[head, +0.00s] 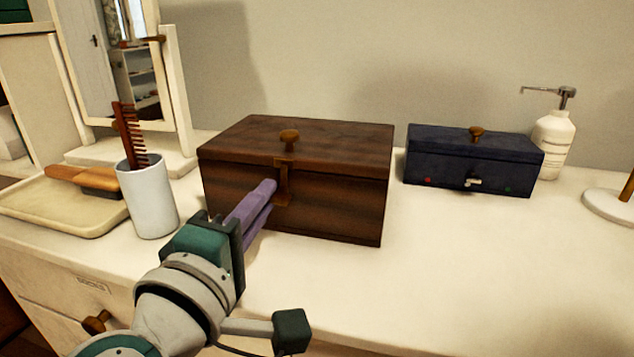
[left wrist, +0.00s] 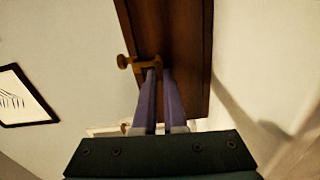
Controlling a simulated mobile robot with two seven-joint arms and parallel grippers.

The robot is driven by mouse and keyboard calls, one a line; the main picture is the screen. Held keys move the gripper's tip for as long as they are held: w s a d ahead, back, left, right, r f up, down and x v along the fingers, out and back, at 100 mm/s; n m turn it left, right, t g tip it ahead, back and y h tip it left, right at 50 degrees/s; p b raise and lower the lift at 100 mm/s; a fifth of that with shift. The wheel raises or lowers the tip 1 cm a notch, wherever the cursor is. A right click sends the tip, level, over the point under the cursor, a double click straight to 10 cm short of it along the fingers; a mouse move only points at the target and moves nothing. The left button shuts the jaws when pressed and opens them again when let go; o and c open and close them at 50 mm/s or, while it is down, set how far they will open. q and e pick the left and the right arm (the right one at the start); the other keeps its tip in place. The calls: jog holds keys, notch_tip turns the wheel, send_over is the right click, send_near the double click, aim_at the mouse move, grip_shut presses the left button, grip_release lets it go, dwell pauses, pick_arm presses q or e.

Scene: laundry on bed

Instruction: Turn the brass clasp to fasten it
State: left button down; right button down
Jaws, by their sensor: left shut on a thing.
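The brass clasp (head: 283,180) hangs upright on the front of the brown wooden box (head: 340,200), below the brass knob (head: 289,137) on its shut lid. My left gripper (head: 272,190), with purple fingers, is at the clasp from the front left. Its fingers are shut on the clasp. In the left wrist view the fingertips (left wrist: 158,72) meet the brass clasp (left wrist: 147,64) at the box (left wrist: 180,40), and they hide part of it. My right gripper is not in view.
A dark blue box (head: 470,165) with a small front latch stands at the right, near a white pump bottle (head: 553,140). A white cup (head: 150,200) with a comb, a tray (head: 70,222) with a brush and a mirror stand left. The right front tabletop (head: 460,270) is clear.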

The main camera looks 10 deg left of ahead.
pick_arm(q)
jog(key=shift+d+f+n, duration=0.1)
jog(key=shift+d+n, duration=0.05)
jog(key=shift+n, duration=0.35)
jog(key=c, duration=1)
grip_release()
jog(key=s, duration=1)
